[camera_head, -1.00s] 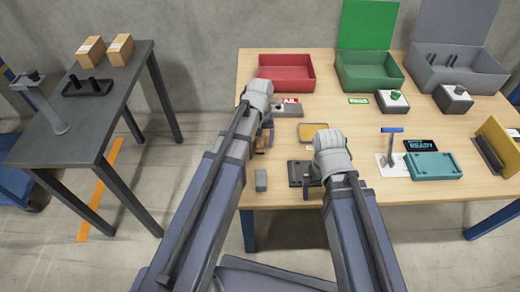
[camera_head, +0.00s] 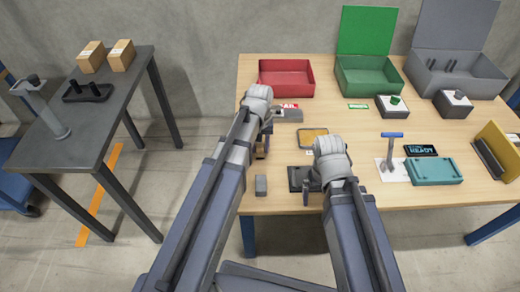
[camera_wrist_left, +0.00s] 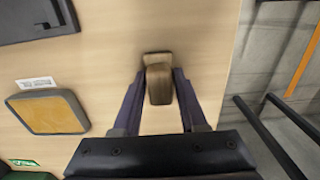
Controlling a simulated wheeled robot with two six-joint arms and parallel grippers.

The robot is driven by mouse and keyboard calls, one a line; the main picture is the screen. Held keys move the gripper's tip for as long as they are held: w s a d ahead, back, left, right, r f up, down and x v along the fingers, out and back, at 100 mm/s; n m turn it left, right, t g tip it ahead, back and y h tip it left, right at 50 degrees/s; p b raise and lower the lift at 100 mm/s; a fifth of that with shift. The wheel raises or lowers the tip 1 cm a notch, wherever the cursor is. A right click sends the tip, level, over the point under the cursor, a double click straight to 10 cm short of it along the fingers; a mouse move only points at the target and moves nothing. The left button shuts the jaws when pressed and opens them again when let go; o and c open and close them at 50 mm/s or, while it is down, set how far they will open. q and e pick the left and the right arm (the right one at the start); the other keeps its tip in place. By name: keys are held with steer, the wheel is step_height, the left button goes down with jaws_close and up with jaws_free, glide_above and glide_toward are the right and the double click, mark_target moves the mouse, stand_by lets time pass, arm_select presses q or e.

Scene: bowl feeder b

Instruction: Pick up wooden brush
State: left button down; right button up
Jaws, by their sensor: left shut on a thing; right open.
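The wooden brush (camera_wrist_left: 159,86) shows in the left wrist view as a brown wooden block between my left fingers, with a lighter brown end beyond them. My left gripper (camera_wrist_left: 160,78) is shut on it, one dark finger on each side. In the head view, my left gripper (camera_head: 264,139) is low at the table's left side, and the brush there is mostly hidden by my arm. I cannot tell whether the brush touches the table. My right gripper (camera_head: 309,184) is open and empty, low by a dark fixture (camera_head: 298,178).
A yellow-topped tray (camera_head: 313,138) lies between my grippers. A small grey block (camera_head: 261,185) stands near the table's front left edge. Red (camera_head: 286,78), green (camera_head: 370,76) and grey (camera_head: 455,76) bins stand at the back. A teal tray (camera_head: 433,168) lies on the right.

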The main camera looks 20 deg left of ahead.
stand_by(0.3)
arm_select(q)
step_height(320, 180, up, 10)
steer(key=p, duration=1)
arm_select(e)
step_height(320, 180, up, 10)
arm_select(q)
steer(key=c, duration=1)
jaws_free()
jaws_close()
